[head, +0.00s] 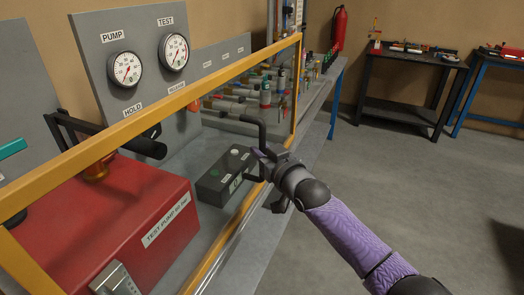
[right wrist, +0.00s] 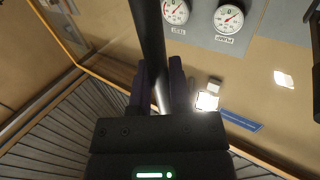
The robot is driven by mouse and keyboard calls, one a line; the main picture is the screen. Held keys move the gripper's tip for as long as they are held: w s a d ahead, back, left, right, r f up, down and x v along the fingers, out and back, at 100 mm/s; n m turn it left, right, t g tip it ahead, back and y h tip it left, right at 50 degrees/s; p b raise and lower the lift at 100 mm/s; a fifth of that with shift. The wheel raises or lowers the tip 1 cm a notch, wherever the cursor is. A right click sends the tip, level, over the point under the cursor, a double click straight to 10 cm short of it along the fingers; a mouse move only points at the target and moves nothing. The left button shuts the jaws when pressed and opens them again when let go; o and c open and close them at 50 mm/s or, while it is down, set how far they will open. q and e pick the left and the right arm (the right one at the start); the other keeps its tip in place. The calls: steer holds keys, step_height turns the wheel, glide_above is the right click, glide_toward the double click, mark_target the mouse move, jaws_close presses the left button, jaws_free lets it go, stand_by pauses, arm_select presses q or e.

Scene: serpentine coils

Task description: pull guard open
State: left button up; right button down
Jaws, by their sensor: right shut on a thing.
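The guard is a clear panel in a yellow frame (head: 185,108), standing in front of the test bench. A black U-shaped handle (head: 246,119) is fixed to it. My right gripper (head: 266,160) is shut on this handle. In the right wrist view the dark handle bar (right wrist: 150,45) runs between my two fingers (right wrist: 160,90). The fingers hide part of the bar. My left gripper is not in view.
Behind the guard are a red test pump (head: 130,225), a small grey box with a display (head: 226,175) and a panel with two gauges (head: 127,68). A fire extinguisher (head: 338,27) and a dark side table (head: 410,62) stand farther back.

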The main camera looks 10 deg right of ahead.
steer(key=shift+s+a, duration=0.15)
steer(key=shift+s, duration=0.05)
steer(key=c, duration=0.6)
jaws_free()
steer(key=p+v, duration=0.3)
steer(key=v, duration=0.7)
